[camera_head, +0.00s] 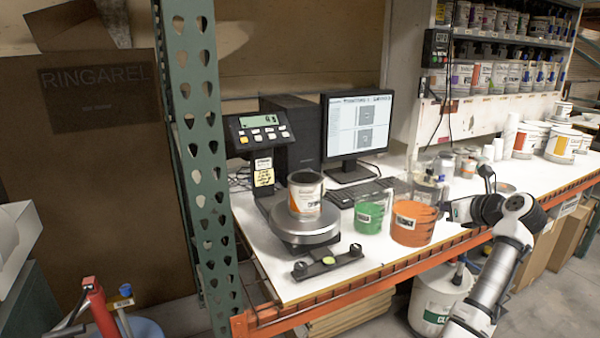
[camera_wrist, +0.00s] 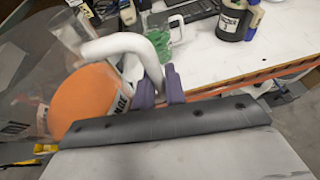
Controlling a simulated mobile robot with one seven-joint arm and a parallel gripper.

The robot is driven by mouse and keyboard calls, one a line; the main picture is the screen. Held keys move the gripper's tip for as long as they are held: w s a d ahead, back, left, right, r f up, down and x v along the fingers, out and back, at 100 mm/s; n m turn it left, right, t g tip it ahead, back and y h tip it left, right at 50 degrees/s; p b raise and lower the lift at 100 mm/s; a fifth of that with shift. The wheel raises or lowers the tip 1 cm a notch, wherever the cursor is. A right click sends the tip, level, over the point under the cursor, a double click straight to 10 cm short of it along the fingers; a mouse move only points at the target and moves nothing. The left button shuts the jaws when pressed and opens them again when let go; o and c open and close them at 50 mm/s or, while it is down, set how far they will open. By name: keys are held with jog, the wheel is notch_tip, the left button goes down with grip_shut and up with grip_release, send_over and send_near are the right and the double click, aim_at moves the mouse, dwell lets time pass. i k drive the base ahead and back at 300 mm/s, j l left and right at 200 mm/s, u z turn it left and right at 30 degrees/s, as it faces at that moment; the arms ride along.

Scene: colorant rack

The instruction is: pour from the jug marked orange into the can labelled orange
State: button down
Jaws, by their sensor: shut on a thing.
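The orange jug (camera_head: 411,226) is at the front part of the white bench, roughly upright. My gripper (camera_head: 449,210) is at its right side. In the wrist view my gripper (camera_wrist: 163,90) has its purple fingers closed on the jug's pale handle (camera_wrist: 125,44), and an orange surface (camera_wrist: 88,98) shows in the jug. I cannot tell whether the jug touches the bench. A can with an orange and white label (camera_head: 305,194) stands upright on the round plate of the scale (camera_head: 303,229), left of the jug. The can's inside looks dark.
A green jug (camera_head: 369,219) stands close to the left of the orange jug, between it and the can. A keyboard (camera_head: 368,191) and monitor (camera_head: 356,125) are behind. Clear bottles (camera_head: 425,187) stand behind the orange jug. A green perforated post (camera_head: 200,140) rises left of the scale.

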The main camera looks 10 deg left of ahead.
aim_at(305, 186)
jog(key=i+j, duration=0.8)
jog(key=i, duration=0.15)
